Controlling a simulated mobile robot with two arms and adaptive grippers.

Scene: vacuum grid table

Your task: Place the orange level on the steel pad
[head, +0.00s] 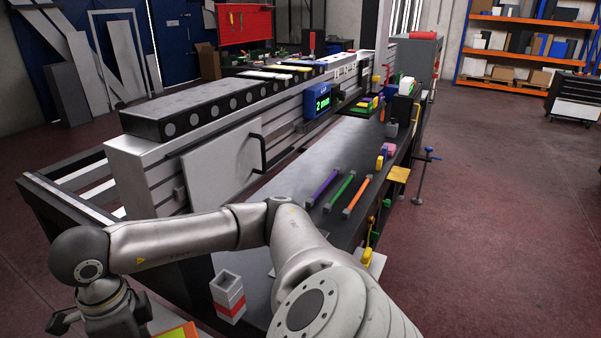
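The orange level (357,194) is a thin bar with grey ends. It lies on the dark tabletop (318,243), the rightmost of three parallel bars. No gripper is near it. One arm enters at the bottom, a little right of centre, and bends left across the front of the table; I take it as my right arm. Its gripper (100,318) is at the lower left, far from the level and partly cut off by the frame edge, so its opening is unclear. A pale plate (376,265) shows partly behind the arm; I cannot tell whether it is the steel pad.
A green bar (340,190) and a purple bar (323,187) lie left of the orange one. A grey open-topped holder with a red band (228,298) stands by the arm. A long metal beam (160,150) and a blue display (317,101) line the table's left side.

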